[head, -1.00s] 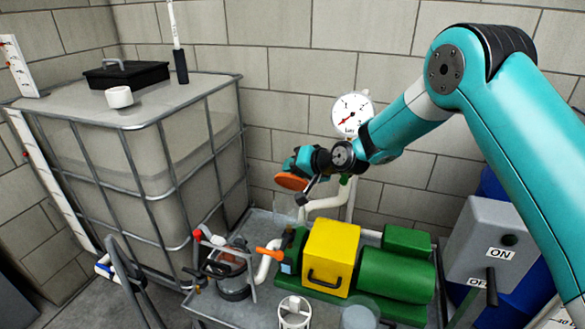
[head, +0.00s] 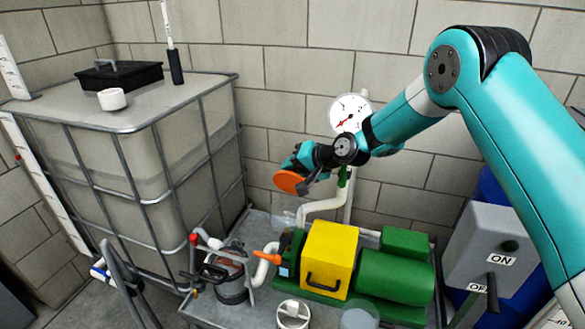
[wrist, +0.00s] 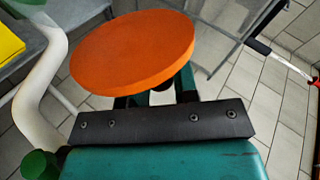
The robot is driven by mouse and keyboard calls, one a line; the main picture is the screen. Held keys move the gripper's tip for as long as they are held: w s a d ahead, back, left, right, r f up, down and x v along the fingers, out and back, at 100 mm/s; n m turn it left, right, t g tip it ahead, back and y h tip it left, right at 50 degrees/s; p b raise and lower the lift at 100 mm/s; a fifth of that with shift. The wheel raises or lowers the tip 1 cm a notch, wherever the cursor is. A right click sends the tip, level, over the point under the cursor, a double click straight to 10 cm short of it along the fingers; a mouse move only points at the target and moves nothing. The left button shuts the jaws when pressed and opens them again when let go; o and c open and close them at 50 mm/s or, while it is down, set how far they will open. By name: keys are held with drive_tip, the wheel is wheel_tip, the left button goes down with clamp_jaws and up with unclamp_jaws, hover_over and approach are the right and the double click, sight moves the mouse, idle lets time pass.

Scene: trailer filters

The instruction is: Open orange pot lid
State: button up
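The orange pot lid (head: 289,182) is a flat round disc, held tilted in the air left of the gauge. My gripper (head: 304,168) is shut on it. In the wrist view the lid (wrist: 132,48) fills the space in front of the fingers (wrist: 160,98) and hides their tips and its own grip. A clear, see-through pot (head: 284,219) seems to stand below, behind the orange valve handle, apart from the lid. Its rim and inside are too small to make out.
A yellow block (head: 329,257) and green pump (head: 393,278) sit on the metal tray. A white pipe (head: 322,205) and round gauge (head: 350,114) rise behind. A caged tank (head: 150,170) stands left, a grey switch box (head: 488,240) right. The wall backs everything.

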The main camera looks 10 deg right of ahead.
drive_tip(key=o, duration=0.3)
drive_tip(key=shift+d, duration=0.1)
drive_tip(key=b+v, duration=0.3)
drive_tip(key=v, duration=1.4)
drive_tip(key=shift+d+r, duration=0.1)
drive_tip(key=shift+r, duration=0.05)
